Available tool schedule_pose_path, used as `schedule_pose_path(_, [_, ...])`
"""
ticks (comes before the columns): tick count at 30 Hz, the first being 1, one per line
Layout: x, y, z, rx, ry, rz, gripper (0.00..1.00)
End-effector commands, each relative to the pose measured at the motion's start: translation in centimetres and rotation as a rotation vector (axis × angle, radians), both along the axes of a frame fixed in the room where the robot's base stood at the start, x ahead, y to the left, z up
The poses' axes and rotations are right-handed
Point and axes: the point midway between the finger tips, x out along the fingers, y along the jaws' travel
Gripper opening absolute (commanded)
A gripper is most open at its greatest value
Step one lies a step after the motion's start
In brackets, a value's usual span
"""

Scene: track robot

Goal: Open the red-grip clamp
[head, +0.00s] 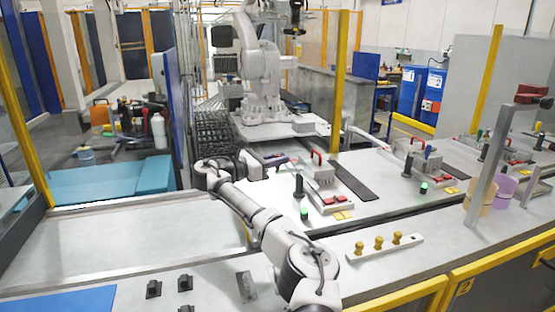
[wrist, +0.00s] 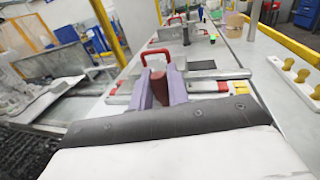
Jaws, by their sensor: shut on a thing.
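In the wrist view, my gripper (wrist: 160,84) has two purple fingers shut on a dark red grip (wrist: 159,92), which I take for the clamp's grip. The rest of that clamp is hidden behind the fingers, so its lever angle cannot be told. In the head view, my gripper (head: 276,160) is small, at the left end of the nearest fixture. A grey block with a red arch handle (head: 316,155) stands just right of it. That handle also shows beyond the fingers in the wrist view (wrist: 171,52).
A black post (head: 299,187) and a green-lit button (head: 304,213) stand before the fixture. A similar fixture with a red handle (head: 411,140) is farther right. A white strip with yellow knobs (head: 380,245) lies nearer. The white table at left (head: 130,230) is clear.

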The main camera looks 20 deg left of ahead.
Motion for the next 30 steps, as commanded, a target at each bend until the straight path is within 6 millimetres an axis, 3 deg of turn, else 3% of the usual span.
schedule_pose_path(7, [0.0,-0.1,0.0,-0.001,-0.001,-0.002,0.00])
schedule_pose_path(8, [0.0,-0.1,0.0,-0.001,-0.001,-0.002,0.21])
schedule_pose_path(12, [0.0,-0.1,0.0,0.000,0.000,-0.002,0.36])
schedule_pose_path(23, [-0.6,0.4,0.1,-0.001,0.001,0.000,0.36])
schedule_pose_path(30, [-4.3,3.3,0.3,0.000,0.001,0.005,0.36])
